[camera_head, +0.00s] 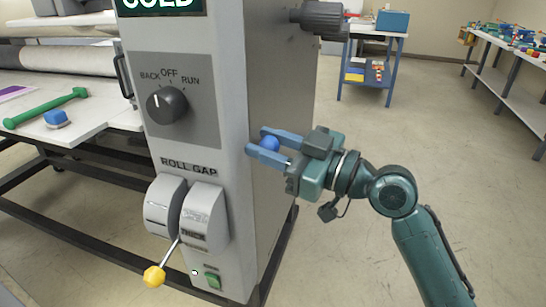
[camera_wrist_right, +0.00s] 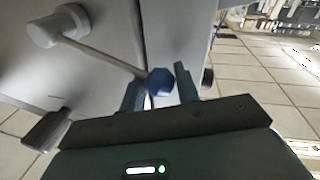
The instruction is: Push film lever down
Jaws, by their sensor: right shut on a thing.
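A lever with a blue knob (camera_head: 270,143), which I take as the film lever, is on the right side of the grey machine (camera_head: 228,80). In the right wrist view its thin rod runs from a round pale hub (camera_wrist_right: 68,25) to the blue knob (camera_wrist_right: 160,82). My right gripper (camera_head: 262,144) is shut on the knob, with one blue finger on each side of it, close to the machine's side panel. In the head view the rod and hub are hidden. My left gripper is in neither view.
The machine's front has a black rotary switch (camera_head: 167,104), a yellow-knobbed roll gap lever (camera_head: 155,276) and a green switch (camera_head: 212,281). A black knob (camera_head: 322,17) juts from the upper side.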

